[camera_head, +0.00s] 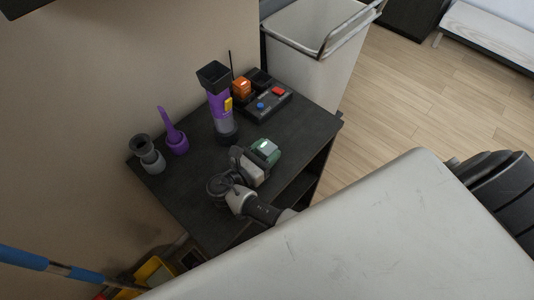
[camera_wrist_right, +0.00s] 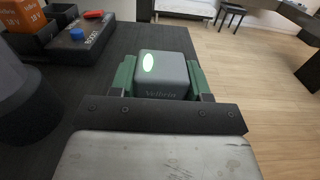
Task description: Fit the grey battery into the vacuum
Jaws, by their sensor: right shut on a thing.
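The grey battery (camera_wrist_right: 162,75) is a grey block with a lit pale-green oval and lettering. My right gripper (camera_wrist_right: 163,80) is shut on it, with a green finger on each side. In the head view the right gripper (camera_head: 267,150) holds the battery (camera_head: 268,147) over the right part of the dark table. The purple and grey vacuum (camera_head: 217,101) stands upright on the table, to the left of and behind the gripper, apart from the battery. It has a dark flared top and a yellow part on its side. The left gripper is not in view.
Behind the gripper, a dark tray (camera_head: 268,108) carries an orange block (camera_head: 241,87), a red piece and a blue knob. Two vacuum attachments, one grey (camera_head: 150,157) and one purple (camera_head: 177,138), stand at the table's left. A white bin (camera_head: 308,60) stands behind the table (camera_head: 187,188).

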